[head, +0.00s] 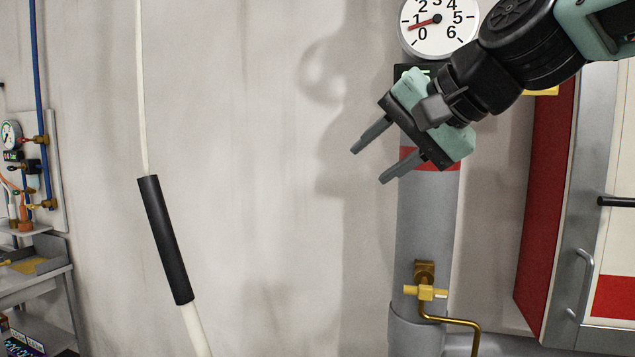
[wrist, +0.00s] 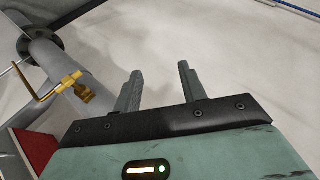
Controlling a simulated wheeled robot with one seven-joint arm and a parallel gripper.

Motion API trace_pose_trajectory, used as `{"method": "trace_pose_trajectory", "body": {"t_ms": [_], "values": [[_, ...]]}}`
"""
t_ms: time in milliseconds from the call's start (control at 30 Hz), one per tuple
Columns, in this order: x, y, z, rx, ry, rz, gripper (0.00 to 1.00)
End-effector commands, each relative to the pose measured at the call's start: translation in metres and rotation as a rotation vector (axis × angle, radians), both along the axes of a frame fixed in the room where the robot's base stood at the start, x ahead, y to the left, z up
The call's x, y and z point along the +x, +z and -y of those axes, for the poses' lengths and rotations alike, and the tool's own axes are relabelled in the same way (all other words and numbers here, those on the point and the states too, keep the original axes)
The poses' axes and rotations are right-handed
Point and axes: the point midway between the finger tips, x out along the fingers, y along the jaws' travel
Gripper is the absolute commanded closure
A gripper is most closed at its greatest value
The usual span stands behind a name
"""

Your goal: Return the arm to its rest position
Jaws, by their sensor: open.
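My gripper (head: 371,158) is at the upper right of the head view, in front of the grey pipe and the wall. Its two fingers point down and to the left. They stand apart with nothing between them. My dark and teal arm reaches in from the upper right corner. In the wrist view my gripper (wrist: 158,84) shows its two fingers apart against the bare pale wall, with a lit indicator on its teal body. The fingers touch nothing that I can see.
A grey pipe (head: 427,230) with a brass valve (head: 426,292) stands behind my gripper, below a round gauge (head: 438,22). A red and white cabinet (head: 545,205) is at right. A white rod with a black sleeve (head: 165,240) is left of centre. Shelving (head: 40,290) stands far left.

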Motion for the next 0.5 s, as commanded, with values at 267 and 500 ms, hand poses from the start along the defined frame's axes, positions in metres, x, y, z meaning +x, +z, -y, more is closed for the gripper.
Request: {"method": "trace_pose_trajectory", "body": {"t_ms": [267,500], "values": [[-0.099,-0.181,-0.011,-0.457,0.389,-0.165,0.59],[-0.194,-0.283,0.029,-0.774,0.756,-0.27,0.59]]}}
